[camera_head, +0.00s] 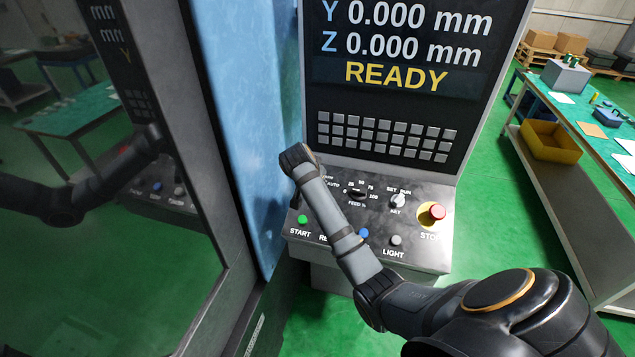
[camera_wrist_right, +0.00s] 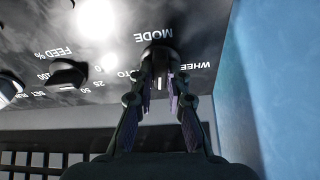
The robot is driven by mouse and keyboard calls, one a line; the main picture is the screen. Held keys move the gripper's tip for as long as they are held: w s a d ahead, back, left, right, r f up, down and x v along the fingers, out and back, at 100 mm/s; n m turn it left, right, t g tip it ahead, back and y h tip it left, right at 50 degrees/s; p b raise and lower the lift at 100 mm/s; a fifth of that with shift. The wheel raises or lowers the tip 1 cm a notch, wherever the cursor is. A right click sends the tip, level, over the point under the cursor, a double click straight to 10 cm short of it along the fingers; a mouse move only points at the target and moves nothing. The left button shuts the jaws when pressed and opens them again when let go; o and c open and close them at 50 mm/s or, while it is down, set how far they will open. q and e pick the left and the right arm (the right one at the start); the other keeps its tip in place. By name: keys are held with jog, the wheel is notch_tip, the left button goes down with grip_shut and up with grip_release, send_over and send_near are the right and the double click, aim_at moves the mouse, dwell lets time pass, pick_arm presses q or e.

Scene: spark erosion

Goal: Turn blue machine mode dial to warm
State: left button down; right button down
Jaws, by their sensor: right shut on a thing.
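The blue machine (camera_head: 245,90) has a control panel (camera_head: 430,255) with dials and buttons. In the right wrist view, upside down, the mode dial (camera_wrist_right: 157,54) is a black knob beside the printed word MODE. My right gripper (camera_wrist_right: 159,78) is shut on this dial, with one finger on each side. A small white mark shows between the fingers. WHEEL and a partly covered label ending in TO are legible; I see no label reading warm. In the head view my right arm hides the mode dial and the gripper's fingers. My left gripper is not in view.
A feed dial (camera_head: 357,194), a SET/RUN key switch (camera_head: 398,200) and a red stop button (camera_head: 437,211) sit right of my forearm. A green start button (camera_head: 302,219) is at left. The keypad (camera_head: 385,137) and screen rise behind. A workbench (camera_head: 600,150) stands at right.

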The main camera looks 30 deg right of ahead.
jog(key=shift+m, duration=1.2)
jog(key=c, duration=1.3)
grip_release()
jog(key=v, duration=1.2)
jog(key=shift+w+a, duration=0.1)
jog(key=shift+w, duration=0.15)
